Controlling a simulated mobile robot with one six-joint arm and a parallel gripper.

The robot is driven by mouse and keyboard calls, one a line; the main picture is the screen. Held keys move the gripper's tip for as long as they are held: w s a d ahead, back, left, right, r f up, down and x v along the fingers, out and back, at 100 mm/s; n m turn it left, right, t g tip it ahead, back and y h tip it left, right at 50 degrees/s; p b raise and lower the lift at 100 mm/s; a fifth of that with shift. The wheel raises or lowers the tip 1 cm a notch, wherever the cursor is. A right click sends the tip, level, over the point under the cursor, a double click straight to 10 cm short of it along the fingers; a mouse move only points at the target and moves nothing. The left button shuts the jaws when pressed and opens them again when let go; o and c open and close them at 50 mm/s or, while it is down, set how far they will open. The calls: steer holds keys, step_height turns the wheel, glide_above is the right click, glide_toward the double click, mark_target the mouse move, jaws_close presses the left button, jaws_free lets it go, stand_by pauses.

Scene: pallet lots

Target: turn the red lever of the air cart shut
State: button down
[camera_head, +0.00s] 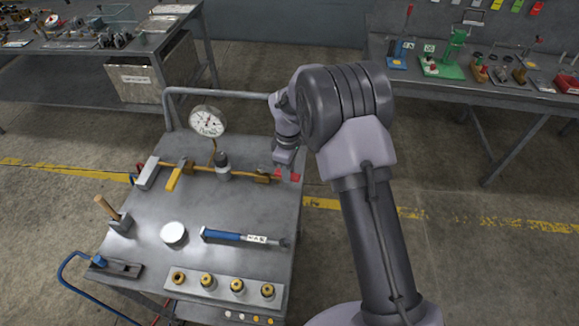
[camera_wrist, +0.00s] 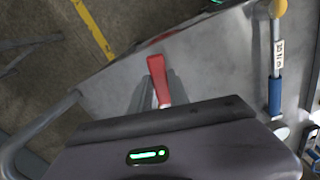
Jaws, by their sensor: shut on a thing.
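The air cart (camera_head: 140,215) is a grey metal-topped cart with a brass pipe (camera_head: 205,172) and a round dial gauge (camera_head: 207,122) on it. The red lever (camera_head: 294,176) is at the right end of the pipe, near the cart's right edge, partly hidden by my gripper (camera_head: 285,163). In the wrist view the red lever (camera_wrist: 157,68) sticks out between the two grey fingers of my gripper (camera_wrist: 159,92), which are shut on it. The lever's pivot is hidden in the wrist view.
A yellow handle (camera_head: 175,176) sits farther left on the pipe. A blue-handled tool (camera_head: 225,236), a white round lid (camera_head: 174,234) and a block with several brass fittings (camera_head: 222,286) lie toward the front. A rail (camera_head: 225,92) runs along the cart's back.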

steer(key=s+a+m, duration=0.1)
steer(key=m, duration=0.1)
steer(key=s+a+m, duration=0.1)
steer(key=s+m, duration=0.1)
steer(key=shift+m, duration=0.3)
steer(key=shift+s+a+m, duration=0.4)
steer(key=shift+a+m, duration=0.2)
steer(key=shift+m, duration=0.3)
steer(key=a+m, duration=0.1)
steer(key=s+a+m+b, duration=0.1)
steer(key=shift+m, duration=0.4)
steer(key=a+m, duration=0.2)
steer(key=m, duration=0.1)
steer(key=shift+s+a, duration=0.2)
steer(key=shift+s, duration=0.05)
steer(key=shift+w+a+m+b, duration=0.1)
steer(key=shift+a+m+b, duration=0.1)
steer(key=shift+a+m, duration=0.55)
steer(key=shift+a+m+b, duration=0.2)
steer(key=shift+a+m, duration=0.2)
steer(key=shift+m, duration=0.55)
steer(key=shift+r, duration=0.1)
steer(key=c, duration=1.2)
jaws_free()
steer(key=shift+a, duration=0.1)
steer(key=shift+c, duration=0.2)
